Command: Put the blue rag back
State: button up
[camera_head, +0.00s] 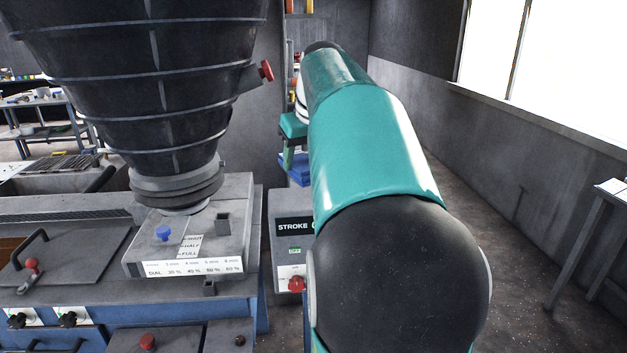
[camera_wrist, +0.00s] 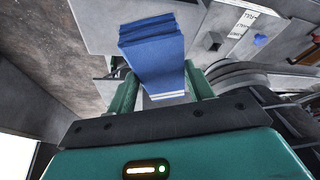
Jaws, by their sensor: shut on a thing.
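The blue rag (camera_wrist: 155,60) is a folded, layered blue block with pale stripes at its near end. In the wrist view it sits between the two green fingers of my gripper (camera_wrist: 160,88), which is shut on it. In the head view, part of the blue rag (camera_head: 296,168) shows below my teal gripper (camera_head: 290,150), left of my arm and behind the stroke control box. My arm and the box hide part of it there. I cannot tell from these views whether the rag touches anything beneath it.
The grey stroke box (camera_head: 292,255) with a red knob (camera_head: 297,284) stands close in front of the gripper. A large dark ribbed hopper (camera_head: 150,80) hangs over the grey dial block (camera_head: 195,240) at left. A side table (camera_head: 590,230) stands at right, with open floor between.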

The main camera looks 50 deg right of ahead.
jog(key=shift+d+f, duration=0.85)
jog(key=shift+f, duration=0.25)
jog(key=shift+s+d+f, duration=0.15)
jog(key=shift+s+f, duration=0.05)
jog(key=shift+d+f, duration=0.2)
jog(key=shift+f, duration=0.75)
jog(key=shift+d+f, duration=0.15)
jog(key=shift+f, duration=0.8)
jog(key=shift+f, duration=0.1)
jog(key=o, duration=0.9)
